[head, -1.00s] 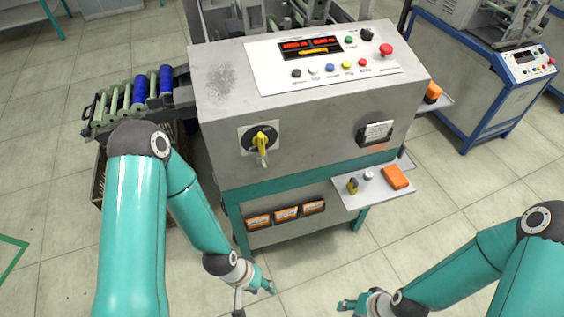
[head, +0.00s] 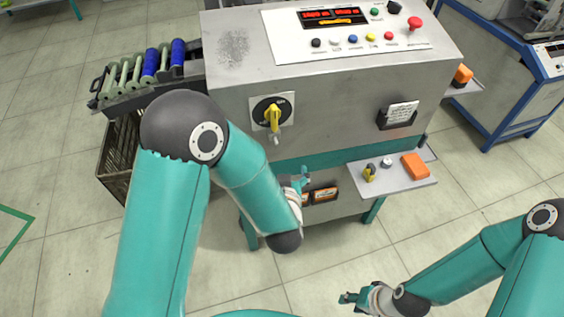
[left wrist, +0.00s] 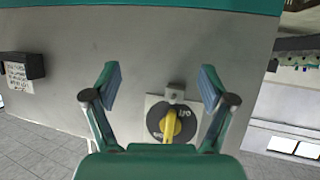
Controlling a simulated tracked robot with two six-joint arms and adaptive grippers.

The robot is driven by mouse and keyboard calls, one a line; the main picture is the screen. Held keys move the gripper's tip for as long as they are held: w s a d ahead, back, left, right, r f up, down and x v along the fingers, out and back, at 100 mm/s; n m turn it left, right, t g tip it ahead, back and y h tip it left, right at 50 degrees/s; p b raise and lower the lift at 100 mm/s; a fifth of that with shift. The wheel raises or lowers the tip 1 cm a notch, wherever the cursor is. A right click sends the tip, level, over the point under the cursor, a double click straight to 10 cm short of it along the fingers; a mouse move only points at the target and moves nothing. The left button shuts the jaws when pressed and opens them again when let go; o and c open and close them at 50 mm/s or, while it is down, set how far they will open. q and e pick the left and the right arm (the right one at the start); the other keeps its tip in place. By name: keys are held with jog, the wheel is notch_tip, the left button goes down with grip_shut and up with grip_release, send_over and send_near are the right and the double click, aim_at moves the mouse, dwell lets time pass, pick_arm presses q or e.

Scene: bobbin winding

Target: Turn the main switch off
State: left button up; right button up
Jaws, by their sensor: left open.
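The main switch (head: 272,112) is a yellow handle on a black round dial with a pale square plate, at the left of the machine's front face. Its handle points down in the head view. A small grey metal piece hangs below it. The left wrist view shows the switch (left wrist: 171,124) upside down, low between the fingers. My left gripper (left wrist: 160,88) is open and empty, facing the front face. In the head view my left gripper (head: 300,181) is partly hidden behind its arm, below the switch. My right gripper (head: 352,298) is low in front, its fingers too small to judge.
A control panel (head: 352,32) with coloured buttons tops the machine. A card holder (head: 398,114) is right of the switch. A small shelf (head: 392,183) juts out below, carrying an orange box (head: 415,166).

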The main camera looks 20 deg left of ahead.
aim_at(275, 122)
pick_arm(q)
notch_tip(275, 122, up, 10)
jog(key=s+r+n+t+y+b, duration=0.1)
jog(key=s+n+t+y+b, duration=0.15)
jog(key=y, duration=0.35)
jog(key=shift+t, duration=0.35)
jog(key=p+x, duration=0.2)
jog(key=x, duration=0.6)
jog(key=shift+w+d+f+p, duration=0.1)
jog(key=shift+w+f+p, duration=0.1)
jog(key=shift+p, duration=0.1)
pick_arm(e)
jog(key=shift+f, duration=0.7)
pick_arm(q)
jog(key=shift+d, duration=0.1)
jog(key=shift+w, duration=0.3)
jog(key=shift+x, duration=0.85)
pick_arm(e)
jog(key=shift+f, duration=0.1)
